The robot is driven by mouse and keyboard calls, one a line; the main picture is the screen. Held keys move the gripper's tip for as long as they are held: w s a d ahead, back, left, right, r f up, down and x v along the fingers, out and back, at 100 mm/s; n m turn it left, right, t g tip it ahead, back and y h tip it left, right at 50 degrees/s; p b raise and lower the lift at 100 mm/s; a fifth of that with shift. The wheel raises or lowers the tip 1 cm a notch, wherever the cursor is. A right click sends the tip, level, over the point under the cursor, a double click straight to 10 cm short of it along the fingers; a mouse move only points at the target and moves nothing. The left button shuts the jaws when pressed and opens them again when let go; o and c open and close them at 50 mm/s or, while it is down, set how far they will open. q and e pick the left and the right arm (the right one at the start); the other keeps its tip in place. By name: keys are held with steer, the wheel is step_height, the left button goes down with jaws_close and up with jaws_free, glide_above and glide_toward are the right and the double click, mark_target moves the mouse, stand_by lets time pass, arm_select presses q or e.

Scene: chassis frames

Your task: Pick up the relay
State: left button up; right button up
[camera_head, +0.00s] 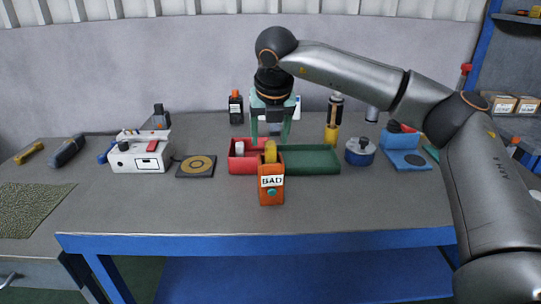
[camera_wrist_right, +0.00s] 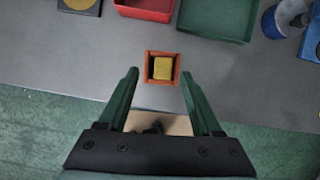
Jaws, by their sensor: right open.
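An orange box (camera_head: 271,187) with a white label reading BAD stands near the table's front edge. A yellow block (camera_head: 270,151), which looks like the relay, stands in it and sticks up above its rim. In the right wrist view the yellow block (camera_wrist_right: 162,68) sits inside the open-topped orange box (camera_wrist_right: 148,80). My right gripper (camera_head: 271,139) points down, open and empty, with its green fingers apart. My left gripper is not in view.
A red bin (camera_head: 241,168) holding a small white piece and a green tray (camera_head: 318,172) stand behind the box. A white device (camera_head: 139,156) and a dark pad (camera_head: 196,176) are left. A blue round pot (camera_head: 360,156) and a blue device (camera_head: 404,160) are right.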

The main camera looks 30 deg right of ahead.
mark_target(271, 144)
steer(key=x, duration=0.4)
steer(key=shift+d+f, duration=0.15)
steer(key=shift+d, duration=0.1)
steer(key=shift+c, duration=0.3)
jaws_close()
